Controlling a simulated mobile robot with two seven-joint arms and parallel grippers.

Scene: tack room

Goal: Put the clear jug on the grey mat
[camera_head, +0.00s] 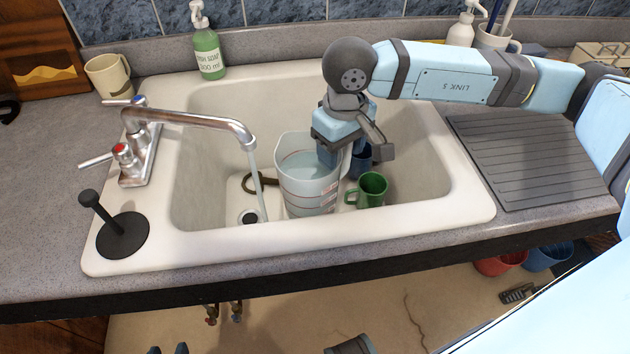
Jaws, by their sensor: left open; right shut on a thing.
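The clear jug (305,188) is upright in the sink, with what looks like water in it and red marks on its side. My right gripper (345,155) comes down from above and is shut on the jug at its right side, near the handle. The arm partly hides that side, and I cannot tell whether the jug's base touches the sink floor. The grey mat (530,165) is ridged, bare, and lies on the counter right of the sink. My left gripper (168,349) is open at the bottom edge, with only its dark tips showing below the counter.
Water runs from the tap (200,119) just left of the jug. The sink rim (400,222) lies between jug and mat. A black plunger-like stand (122,237) sits front left.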

